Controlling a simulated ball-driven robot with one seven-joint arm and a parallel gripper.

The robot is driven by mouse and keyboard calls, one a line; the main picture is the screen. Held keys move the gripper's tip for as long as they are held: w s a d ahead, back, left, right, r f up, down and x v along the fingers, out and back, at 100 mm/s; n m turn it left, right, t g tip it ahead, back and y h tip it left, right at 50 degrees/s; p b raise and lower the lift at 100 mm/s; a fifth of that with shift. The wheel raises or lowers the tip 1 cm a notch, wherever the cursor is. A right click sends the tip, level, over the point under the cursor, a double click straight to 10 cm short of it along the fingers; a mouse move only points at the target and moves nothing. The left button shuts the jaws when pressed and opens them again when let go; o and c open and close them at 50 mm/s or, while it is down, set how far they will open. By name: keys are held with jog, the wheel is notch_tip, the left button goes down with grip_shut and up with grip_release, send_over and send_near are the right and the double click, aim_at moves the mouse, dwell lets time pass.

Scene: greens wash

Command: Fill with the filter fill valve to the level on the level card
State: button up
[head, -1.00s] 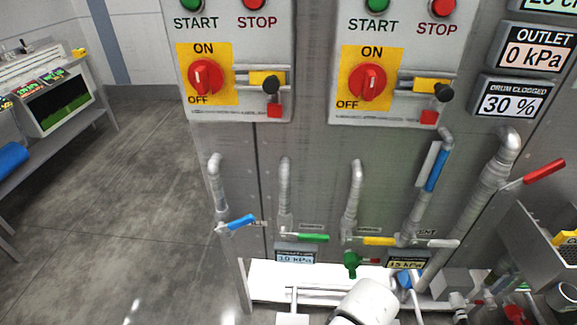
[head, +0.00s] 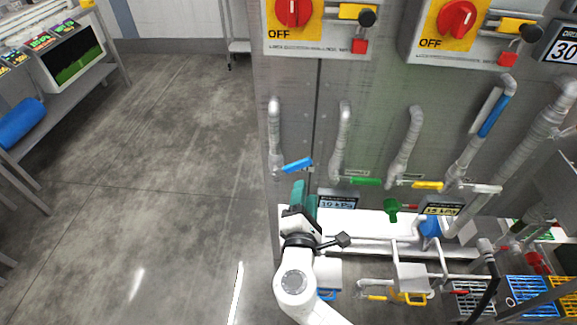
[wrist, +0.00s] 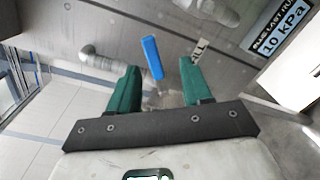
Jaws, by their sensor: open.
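The blue-handled valve (head: 297,165) is the leftmost on the low pipes of the grey cabinet. Its blue handle (wrist: 152,57) also shows in the wrist view, beside a partly hidden label ending in "ILL" (wrist: 199,50). My gripper (head: 303,190) has teal fingers and is just below the handle in the head view. In the wrist view my gripper (wrist: 158,66) is open and empty, with the handle in line with the gap, beyond the fingertips. Contact does not show. I cannot make out a level card.
Green (head: 366,181) and yellow (head: 427,185) valve handles sit to the right, with another blue handle (head: 492,116) higher up. A "10 kPa" display (head: 338,203) hangs below. Pipes and coloured crates (head: 527,290) crowd the lower right. The floor at left is clear.

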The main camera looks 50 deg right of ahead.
aim_at(301, 166)
jog(key=shift+n+t, duration=0.3)
jog(key=shift+n, duration=0.3)
jog(key=x, duration=0.3)
jog(key=w+x, duration=0.1)
jog(key=x, duration=0.3)
jog(key=a+p+x, duration=0.1)
jog(key=x, duration=0.2)
jog(key=shift+w+d+r, duration=0.15)
jog(key=shift+w+d, duration=0.05)
jog(key=shift+w, duration=0.1)
grip_shut()
